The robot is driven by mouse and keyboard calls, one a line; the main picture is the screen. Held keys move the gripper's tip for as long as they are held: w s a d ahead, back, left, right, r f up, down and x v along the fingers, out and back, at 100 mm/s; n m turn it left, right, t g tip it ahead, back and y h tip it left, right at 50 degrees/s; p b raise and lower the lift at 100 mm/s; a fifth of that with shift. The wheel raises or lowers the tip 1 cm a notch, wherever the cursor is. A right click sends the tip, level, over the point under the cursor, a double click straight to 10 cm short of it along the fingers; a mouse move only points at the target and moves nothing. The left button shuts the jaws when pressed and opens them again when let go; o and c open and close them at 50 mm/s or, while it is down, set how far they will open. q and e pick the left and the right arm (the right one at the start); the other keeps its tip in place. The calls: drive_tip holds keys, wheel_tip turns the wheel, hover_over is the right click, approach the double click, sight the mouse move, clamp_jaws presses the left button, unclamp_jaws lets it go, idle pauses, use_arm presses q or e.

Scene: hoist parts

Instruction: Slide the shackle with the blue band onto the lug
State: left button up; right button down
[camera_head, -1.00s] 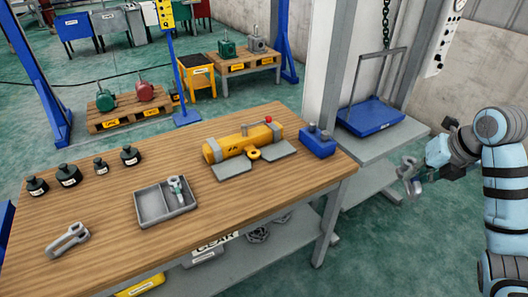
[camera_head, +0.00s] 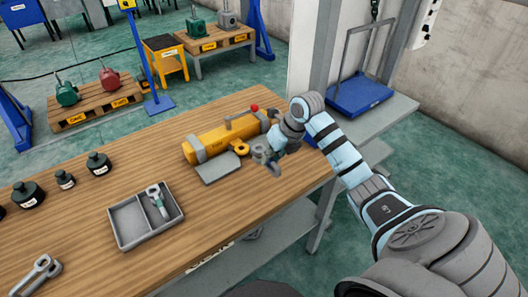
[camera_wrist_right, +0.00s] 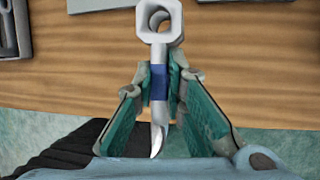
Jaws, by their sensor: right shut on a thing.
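My right gripper (camera_head: 266,152) is shut on the grey shackle above the table's right part. In the right wrist view, the green fingers (camera_wrist_right: 160,88) clamp the shackle (camera_wrist_right: 160,28) at its blue band (camera_wrist_right: 159,82). Its eyed end points away from the gripper. In the head view the shackle is small and partly hidden by the gripper. The lug (camera_head: 239,147) is a yellow ring at the front of the yellow hoist body (camera_head: 215,144). It is just left of the gripper, apart from the shackle as far as I can tell. My left gripper is not in view.
A grey divided tray (camera_head: 128,222) holds another shackle (camera_head: 157,198). A further grey shackle (camera_head: 38,274) lies at the lower left. Black weights (camera_head: 98,164) stand at the left. A grey plate (camera_head: 218,169) lies before the hoist body. Bare tabletop lies in front.

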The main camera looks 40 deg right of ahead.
sight(265, 166)
drive_tip(key=shift+f, duration=0.55)
drive_tip(key=b+x, duration=0.4)
drive_tip(key=b, duration=0.1)
drive_tip(key=shift+w+d+f, duration=0.1)
drive_tip(key=shift+d+f, duration=0.05)
drive_tip(key=shift+f, duration=0.25)
drive_tip(key=shift+w+d+b, duration=0.1)
drive_tip(key=shift+w+b, duration=0.25)
drive_tip(key=shift+w, duration=0.3)
drive_tip(key=shift+w+r, duration=0.1)
drive_tip(key=shift+w, duration=0.5)
drive_tip(key=shift+s+r, duration=0.1)
drive_tip(key=shift+w+b, duration=0.5)
drive_tip(key=shift+w, duration=0.4)
drive_tip(key=shift+w, duration=0.15)
